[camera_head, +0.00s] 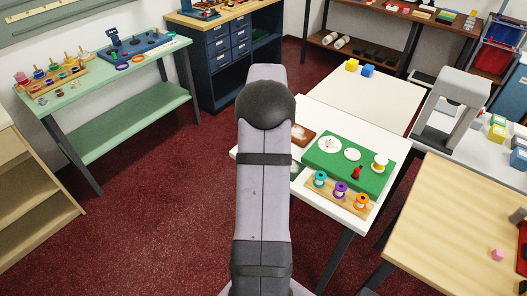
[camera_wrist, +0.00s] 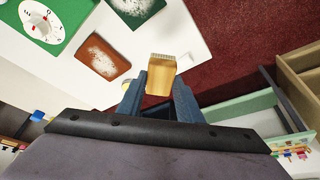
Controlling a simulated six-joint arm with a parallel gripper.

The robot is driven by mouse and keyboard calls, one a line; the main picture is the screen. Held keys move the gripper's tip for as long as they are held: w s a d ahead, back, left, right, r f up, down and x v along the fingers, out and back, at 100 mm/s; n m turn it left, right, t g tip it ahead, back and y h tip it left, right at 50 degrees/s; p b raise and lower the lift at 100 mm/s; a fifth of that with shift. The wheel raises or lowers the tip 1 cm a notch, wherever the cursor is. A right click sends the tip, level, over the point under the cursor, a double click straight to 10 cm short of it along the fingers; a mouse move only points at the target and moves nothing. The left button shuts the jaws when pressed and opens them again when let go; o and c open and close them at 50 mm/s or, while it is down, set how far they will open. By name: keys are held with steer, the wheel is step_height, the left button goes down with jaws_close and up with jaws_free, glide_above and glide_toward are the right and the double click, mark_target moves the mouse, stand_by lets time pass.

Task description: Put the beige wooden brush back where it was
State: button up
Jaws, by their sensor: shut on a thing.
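The beige wooden brush (camera_wrist: 160,78) is between the two blue fingers of my gripper (camera_wrist: 160,92) in the wrist view. My gripper is shut on its body, and its bristle end points away from the wrist. The brush appears to be held over or beyond the edge of the white table (camera_wrist: 185,30); its height above the table cannot be told. In the head view my own arm hides the gripper and the brush.
A red-brown tray (camera_wrist: 103,57) with white specks lies on the table beside a green board (camera_head: 325,162) with white discs. A wooden strip (camera_head: 335,200) with several coloured spools is in front. Red carpet (camera_head: 150,220) is open to the left.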

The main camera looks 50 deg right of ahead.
steer(key=shift+f+p, duration=1.5)
steer(key=shift+f, duration=3.4)
steer(key=shift+f, duration=0.15)
steer(key=o, duration=1)
steer(key=shift+s+r, duration=0.1)
steer(key=shift+r, duration=0.4)
steer(key=b+v, duration=0.3)
steer(key=v, duration=0.8)
steer(key=shift+a+r, duration=0.15)
